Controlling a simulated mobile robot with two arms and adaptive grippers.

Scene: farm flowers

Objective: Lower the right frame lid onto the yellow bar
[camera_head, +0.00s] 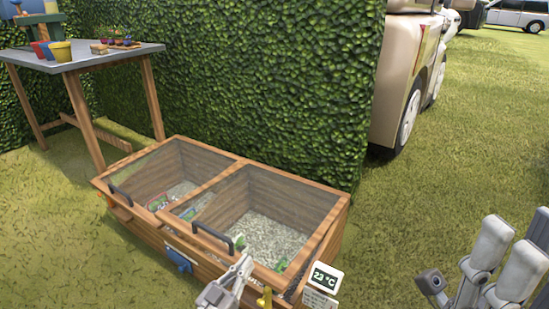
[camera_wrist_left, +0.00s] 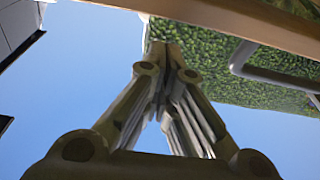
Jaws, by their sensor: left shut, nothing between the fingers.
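The right frame lid (camera_head: 200,192) is a wood-rimmed clear panel over the right half of a wooden cold frame, with a dark handle (camera_head: 212,238) on its front rim. Its front edge looks slightly raised; how far I cannot tell. A yellow bar (camera_head: 264,298) shows near the front right corner at the bottom edge. Whether the lid touches it is unclear. My left gripper (camera_head: 243,268) is shut and empty, close to the front rim, right of the handle. In the left wrist view, its fingertips (camera_wrist_left: 167,50) meet below a wooden rim (camera_wrist_left: 245,22).
The left lid (camera_head: 150,165) covers the other half. A blue part (camera_head: 179,260) sits on the front wall. A temperature display (camera_head: 325,278) stands at the right corner. A hedge (camera_head: 270,80) is behind, a potting table (camera_head: 90,60) back left.

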